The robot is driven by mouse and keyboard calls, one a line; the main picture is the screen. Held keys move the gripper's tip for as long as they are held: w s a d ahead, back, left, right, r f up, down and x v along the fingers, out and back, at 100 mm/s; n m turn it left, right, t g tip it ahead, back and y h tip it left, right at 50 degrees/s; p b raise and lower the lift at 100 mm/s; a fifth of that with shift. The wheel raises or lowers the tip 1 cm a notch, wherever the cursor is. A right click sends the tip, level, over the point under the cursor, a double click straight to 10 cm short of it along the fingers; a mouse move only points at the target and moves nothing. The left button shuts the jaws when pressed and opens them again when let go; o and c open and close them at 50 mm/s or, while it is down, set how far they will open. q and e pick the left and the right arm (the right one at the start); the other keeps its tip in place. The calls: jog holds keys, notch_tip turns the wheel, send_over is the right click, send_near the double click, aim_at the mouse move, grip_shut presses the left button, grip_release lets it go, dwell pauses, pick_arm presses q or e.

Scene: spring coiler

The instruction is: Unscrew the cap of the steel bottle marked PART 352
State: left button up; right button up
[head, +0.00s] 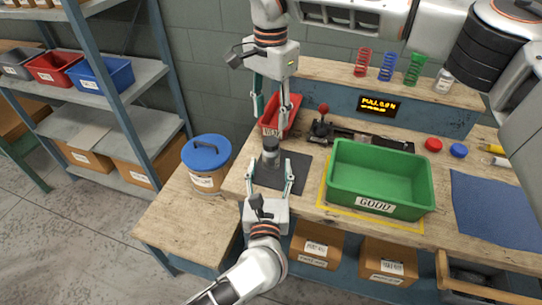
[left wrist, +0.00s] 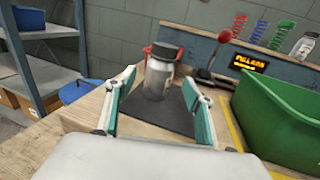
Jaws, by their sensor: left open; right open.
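The steel bottle (head: 270,162) with a dark cap (head: 270,146) stands upright on a dark grey mat (head: 305,172) at the left of the workbench. In the left wrist view the bottle (left wrist: 158,80) shows its grey metal body and black cap (left wrist: 166,51); its marking cannot be read. My left gripper (head: 271,172) is open, low at the near side, with a finger to either side of the bottle and visible gaps. My right gripper (head: 271,113) is open and points down above the cap, apart from it.
A green bin (head: 375,205) marked GOOD stands right of the mat. A red bin (head: 290,108) and a red-knobbed lever (head: 322,124) are behind the bottle. A blue-lidded bucket (head: 206,160) stands at the left. Coloured springs (head: 387,68) stand on the back shelf.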

aim_at(270, 160)
pick_arm(q)
jog(key=shift+w+d, duration=0.1)
jog(key=shift+w, duration=1.7)
